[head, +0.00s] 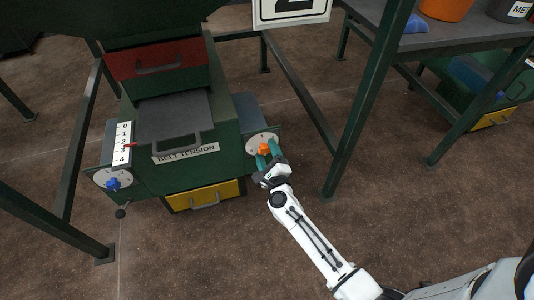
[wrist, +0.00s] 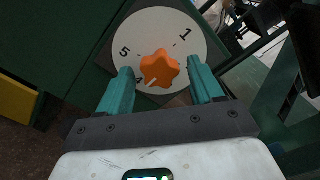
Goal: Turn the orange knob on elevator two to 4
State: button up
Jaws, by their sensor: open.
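The orange knob (head: 264,150) sits on a round pale dial (head: 254,143) on the right side of the green machine. In the wrist view the star-shaped orange knob (wrist: 160,68) stands on the dial face (wrist: 150,28), with 1 at upper right and 5 at left. My gripper (head: 268,156) is at the knob. In the wrist view my gripper (wrist: 160,76) is open, one teal finger on each side of the knob, with small gaps visible.
A blue knob (head: 113,184) with its own dial and a 0-to-4 scale (head: 123,144) is on the machine's left side. A sign with a 2 (head: 292,10) hangs above. A green frame post (head: 365,100) stands right of my gripper. The floor in front is clear.

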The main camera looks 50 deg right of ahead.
jog(key=p+v, duration=0.2)
jog(key=v, duration=0.8)
jog(key=shift+s+a, duration=0.3)
